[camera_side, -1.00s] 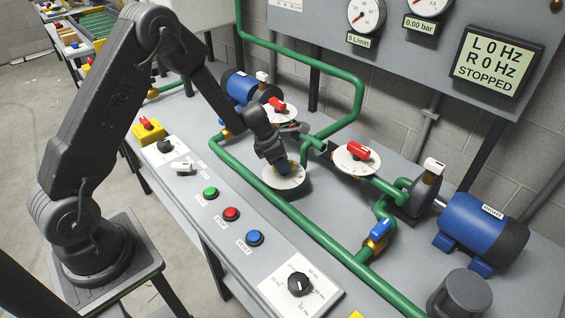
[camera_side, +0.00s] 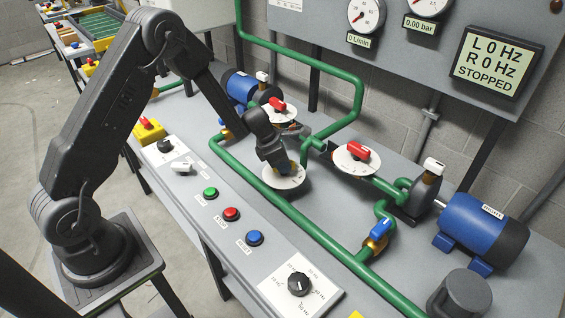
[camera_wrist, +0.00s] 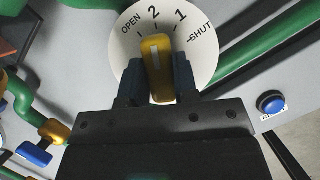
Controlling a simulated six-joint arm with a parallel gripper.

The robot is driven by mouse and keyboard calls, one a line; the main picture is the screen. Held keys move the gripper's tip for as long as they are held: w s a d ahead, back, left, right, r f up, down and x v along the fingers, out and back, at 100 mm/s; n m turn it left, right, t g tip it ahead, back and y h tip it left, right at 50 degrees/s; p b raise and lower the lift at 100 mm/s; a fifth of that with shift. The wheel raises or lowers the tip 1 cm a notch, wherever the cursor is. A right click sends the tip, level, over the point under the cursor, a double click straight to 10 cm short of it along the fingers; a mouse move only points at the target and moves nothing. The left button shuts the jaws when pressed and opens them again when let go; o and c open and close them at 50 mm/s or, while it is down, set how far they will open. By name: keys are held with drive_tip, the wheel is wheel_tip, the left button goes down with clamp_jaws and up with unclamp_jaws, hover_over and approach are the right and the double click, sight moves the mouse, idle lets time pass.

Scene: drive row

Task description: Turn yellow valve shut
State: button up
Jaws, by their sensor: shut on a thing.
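The yellow valve handle (camera_wrist: 158,88) stands on a white round dial plate (camera_wrist: 205,62) in the wrist view. The dial reads OPEN, 2, 1 and SHUT from left to right. The handle's white line points at about the 2 mark. My gripper (camera_wrist: 157,80) is shut on the handle, one dark finger on each side. In the side view, my gripper (camera_side: 283,165) is low over the white plate (camera_side: 284,181) on the green pipework, and little of the yellow handle shows there.
Red-handled valves (camera_side: 358,151) and (camera_side: 278,106) stand behind and to the right. A blue-handled valve (camera_side: 379,231) is at the right. Green, red and blue buttons (camera_side: 254,238) line the front panel. A green pipe (camera_side: 310,228) runs past the plate. The screen (camera_side: 487,61) reads STOPPED.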

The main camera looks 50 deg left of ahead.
drive_tip(key=shift+m, duration=0.4)
drive_tip(key=m, duration=0.2)
drive_tip(key=m+g+h, duration=0.1)
drive_tip(key=m, duration=0.1)
drive_tip(key=shift+w+a+m+g+h, duration=0.1)
drive_tip(key=shift+m+g+h, duration=0.2)
drive_tip(key=shift+m, duration=0.1)
drive_tip(key=m+g, duration=0.1)
drive_tip(key=m, duration=0.2)
drive_tip(key=m+g, duration=0.1)
drive_tip(key=m, duration=0.2)
drive_tip(key=shift+h, duration=0.3)
drive_tip(key=shift+m, duration=0.3)
drive_tip(key=o, duration=0.9)
drive_tip(key=v, duration=1.3)
drive_tip(key=shift+w+a+r, duration=0.15)
drive_tip(key=shift+w+r, duration=0.15)
drive_tip(key=shift+r, duration=0.1)
